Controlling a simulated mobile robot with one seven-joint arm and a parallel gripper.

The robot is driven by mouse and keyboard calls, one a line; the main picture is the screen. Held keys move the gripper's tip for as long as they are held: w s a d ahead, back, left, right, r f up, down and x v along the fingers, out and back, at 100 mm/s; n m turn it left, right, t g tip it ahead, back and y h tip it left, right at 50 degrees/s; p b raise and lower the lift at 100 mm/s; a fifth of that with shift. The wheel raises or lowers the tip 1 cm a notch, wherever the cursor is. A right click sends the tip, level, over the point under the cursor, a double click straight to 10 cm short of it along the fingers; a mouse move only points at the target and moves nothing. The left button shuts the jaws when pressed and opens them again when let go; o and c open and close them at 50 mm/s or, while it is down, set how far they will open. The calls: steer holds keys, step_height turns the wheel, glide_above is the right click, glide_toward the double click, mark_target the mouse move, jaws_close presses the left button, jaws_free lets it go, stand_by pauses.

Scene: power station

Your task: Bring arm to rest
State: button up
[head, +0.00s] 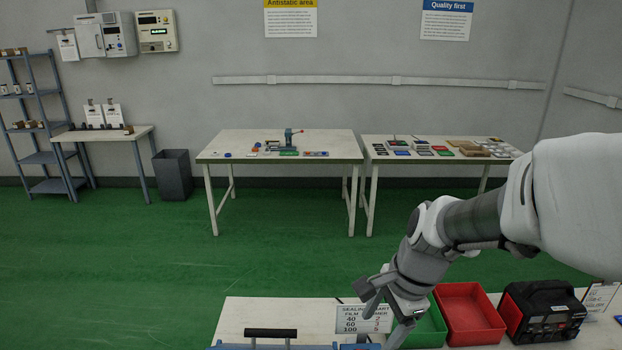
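My arm comes in from the right edge of the head view and bends down to the left over the near table (262,312). My gripper (384,322) is at its end, low over the near table, in front of a small printed sign (352,317). Its two fingers look spread apart, with part of the sign showing between them. I see nothing held between them. The gripper overlaps the left side of a green bin (432,328) in the picture; I cannot tell whether it touches anything.
A red bin (469,313) and a black and red device (543,310) stand right of the green bin. A black handle (270,333) shows at the bottom. Two white tables (225,150) (470,166) with small parts stand by the wall. The green floor between is clear.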

steer(key=s+d+r+n+t+h, duration=0.2)
steer(key=s+r+n+t, duration=0.2)
steer(key=s+r+n, duration=0.6)
steer(key=s+n, duration=0.1)
steer(key=n, duration=0.3)
steer(key=shift+d+r+n, duration=0.2)
steer(key=shift+r+n, duration=0.1)
